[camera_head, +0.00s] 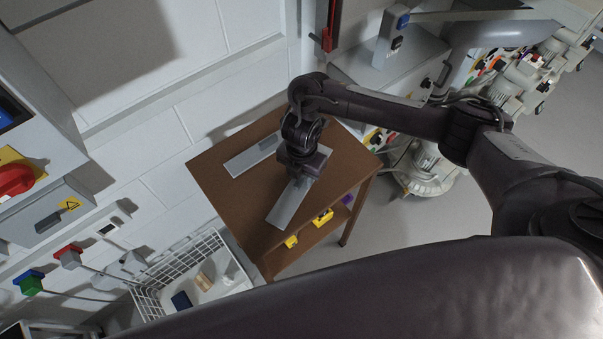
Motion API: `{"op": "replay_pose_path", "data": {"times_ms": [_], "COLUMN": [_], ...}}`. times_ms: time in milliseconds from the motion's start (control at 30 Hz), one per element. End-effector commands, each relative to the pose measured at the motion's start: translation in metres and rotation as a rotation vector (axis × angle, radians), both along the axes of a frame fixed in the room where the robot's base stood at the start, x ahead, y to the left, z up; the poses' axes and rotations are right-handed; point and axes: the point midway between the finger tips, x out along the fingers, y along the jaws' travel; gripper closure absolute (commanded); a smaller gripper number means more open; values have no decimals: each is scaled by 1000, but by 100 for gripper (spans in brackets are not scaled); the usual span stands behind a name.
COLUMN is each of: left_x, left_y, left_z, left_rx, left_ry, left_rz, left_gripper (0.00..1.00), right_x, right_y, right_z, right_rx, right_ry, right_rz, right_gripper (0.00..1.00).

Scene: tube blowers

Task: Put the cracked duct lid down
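A flat grey plate (290,204) lies on, or just above, the brown table (225,193). A second flat grey plate (251,158) lies on the table to its upper left. I cannot make out a crack on either, so I cannot tell which is the cracked duct lid. My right gripper (303,173) points down over the upper end of the nearer plate and hides that end. Its fingers are hidden, so I cannot tell whether it grips the plate. My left gripper is not in view.
Below the tabletop, a shelf holds yellow items (322,217). A white wire basket (150,299) with small blocks stands at the lower left. A white wall with a red switch (14,180) borders the table's left. Grey machines (395,62) stand behind it.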

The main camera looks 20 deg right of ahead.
Motion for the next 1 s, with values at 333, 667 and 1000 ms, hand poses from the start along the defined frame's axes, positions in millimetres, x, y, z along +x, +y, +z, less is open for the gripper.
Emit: {"op": "replay_pose_path", "data": {"times_ms": [333,667,1000], "left_x": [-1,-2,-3], "left_y": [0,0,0], "left_z": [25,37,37], "left_rx": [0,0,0], "left_ry": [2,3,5], "left_rz": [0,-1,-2], "left_gripper": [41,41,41], "right_x": [3,1,0], "right_y": [-1,0,0], "right_z": [66,115,120], "right_rx": [-1,0,1], "right_ry": [-8,-4,-1], "right_rz": [3,1,0], "right_gripper": [66,66,66]}}
